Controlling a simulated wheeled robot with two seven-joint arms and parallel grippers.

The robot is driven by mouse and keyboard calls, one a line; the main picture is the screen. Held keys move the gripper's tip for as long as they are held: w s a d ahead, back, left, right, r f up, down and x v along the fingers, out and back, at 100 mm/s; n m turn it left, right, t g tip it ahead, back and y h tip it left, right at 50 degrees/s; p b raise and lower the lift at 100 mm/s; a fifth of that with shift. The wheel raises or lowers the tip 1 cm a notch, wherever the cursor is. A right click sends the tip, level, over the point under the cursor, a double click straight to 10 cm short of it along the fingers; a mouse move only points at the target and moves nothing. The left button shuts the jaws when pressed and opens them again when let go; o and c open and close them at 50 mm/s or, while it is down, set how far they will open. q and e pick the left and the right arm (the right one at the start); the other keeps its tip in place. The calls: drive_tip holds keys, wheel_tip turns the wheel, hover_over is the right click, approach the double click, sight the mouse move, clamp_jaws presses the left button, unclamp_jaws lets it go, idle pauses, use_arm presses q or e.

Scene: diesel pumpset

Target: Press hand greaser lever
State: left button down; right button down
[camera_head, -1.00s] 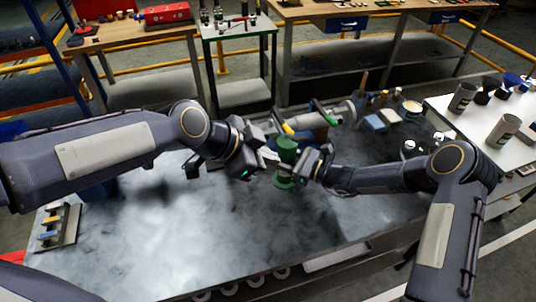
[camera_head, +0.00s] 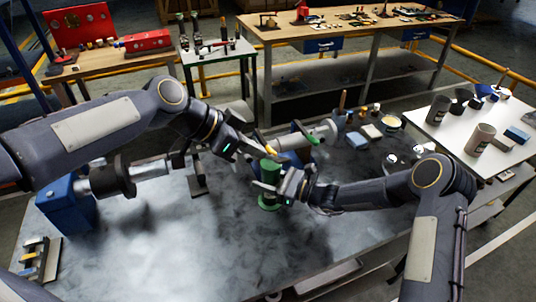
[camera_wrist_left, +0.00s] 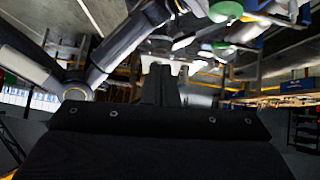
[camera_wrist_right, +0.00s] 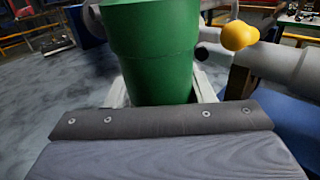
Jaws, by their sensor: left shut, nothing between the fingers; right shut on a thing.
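The hand greaser (camera_head: 268,176) appears as a green upright cylinder on the bench, with a wider green foot. My right gripper (camera_head: 276,186) is shut around its body from the right. In the right wrist view the green body (camera_wrist_right: 152,50) stands between the pale fingers. My left gripper (camera_head: 258,150) is shut and empty, above and left of the green body. In the left wrist view its closed fingers (camera_wrist_left: 163,82) show in the middle with nothing between them. I cannot clearly make out the greaser's lever.
A blue and grey machine (camera_head: 68,203) stands at the bench's left. Mugs (camera_head: 480,139) stand on a white table at right. The bench front (camera_head: 165,245) is clear.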

use_arm(q)
drive_tip(key=w+a+r+n+g+h, duration=0.1)
drive_tip(key=w+a+r+g, duration=0.3)
drive_tip(key=w, duration=0.4)
drive_tip(key=shift+a+n+h, duration=0.4)
drive_tip(key=shift+a+n, duration=0.2)
drive_tip(key=shift+n, duration=0.1)
approach(285, 159)
drive_tip(key=w+d, duration=0.1)
drive_tip(key=d, duration=0.3)
drive_tip(key=f, duration=0.1)
drive_tip(key=s+f, duration=0.1)
drive_tip(key=d+f, duration=0.1)
drive_tip(key=shift+s, duration=0.35)
